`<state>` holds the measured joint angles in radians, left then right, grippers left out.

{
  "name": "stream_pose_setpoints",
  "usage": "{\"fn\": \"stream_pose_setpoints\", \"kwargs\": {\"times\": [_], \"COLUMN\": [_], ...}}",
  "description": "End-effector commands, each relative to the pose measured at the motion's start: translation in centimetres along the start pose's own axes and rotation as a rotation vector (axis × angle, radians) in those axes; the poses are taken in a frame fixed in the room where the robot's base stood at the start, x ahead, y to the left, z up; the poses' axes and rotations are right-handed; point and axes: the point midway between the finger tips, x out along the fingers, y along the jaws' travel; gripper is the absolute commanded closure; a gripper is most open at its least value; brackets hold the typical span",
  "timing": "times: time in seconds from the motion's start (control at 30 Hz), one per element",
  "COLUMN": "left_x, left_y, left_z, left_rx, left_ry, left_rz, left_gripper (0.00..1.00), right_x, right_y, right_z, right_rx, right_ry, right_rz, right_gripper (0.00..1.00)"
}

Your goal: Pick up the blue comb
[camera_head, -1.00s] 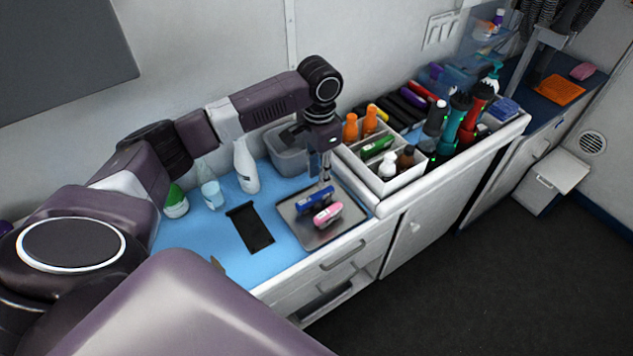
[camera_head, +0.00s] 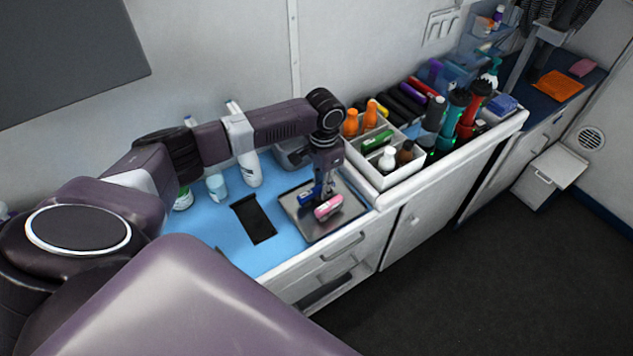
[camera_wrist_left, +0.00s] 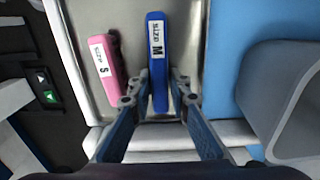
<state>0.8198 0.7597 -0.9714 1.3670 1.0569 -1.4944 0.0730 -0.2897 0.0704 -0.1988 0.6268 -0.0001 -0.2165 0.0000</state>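The blue comb (camera_head: 307,196) lies on the metal tray (camera_head: 293,211), beside a pink piece (camera_head: 329,208). My left gripper (camera_head: 322,190) is down at the tray and partly hides the comb. In the left wrist view, my left gripper (camera_wrist_left: 160,88) is open, with its fingertips on either side of the comb's near end. My right gripper is not in view.
A grey bin (camera_wrist_left: 290,100) stands close on the right in the wrist view. A white divided caddy (camera_head: 383,180) with bottles stands right of the tray. A black flat item (camera_head: 254,220) lies on the blue mat (camera_head: 225,232), with bottles behind it.

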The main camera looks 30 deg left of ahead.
Motion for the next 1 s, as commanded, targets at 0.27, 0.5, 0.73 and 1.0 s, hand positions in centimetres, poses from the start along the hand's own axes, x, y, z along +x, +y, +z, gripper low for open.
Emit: {"fn": "stream_pose_setpoints", "kwargs": {"times": [0.27, 0.5, 0.73, 1.0], "left_x": [0.0, -0.4, -2.9, -10.2], "left_y": [0.0, 0.0, -0.1, -0.1], "left_z": [0.0, -0.1, -0.1, -0.2], "left_rx": [0.0, 0.0, 0.001, 0.001], "left_ry": [0.0, 0.001, 0.004, 0.008], "left_rz": [0.0, 0.0, -0.002, -0.002], "left_gripper": [1.0, 1.0, 1.0, 1.0], "right_x": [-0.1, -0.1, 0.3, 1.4], "right_y": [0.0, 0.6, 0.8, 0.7], "right_z": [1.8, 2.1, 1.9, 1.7], "right_rx": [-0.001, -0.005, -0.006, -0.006], "right_ry": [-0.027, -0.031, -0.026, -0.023], "right_rz": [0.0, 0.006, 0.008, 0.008], "right_gripper": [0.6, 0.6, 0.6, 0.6]}}
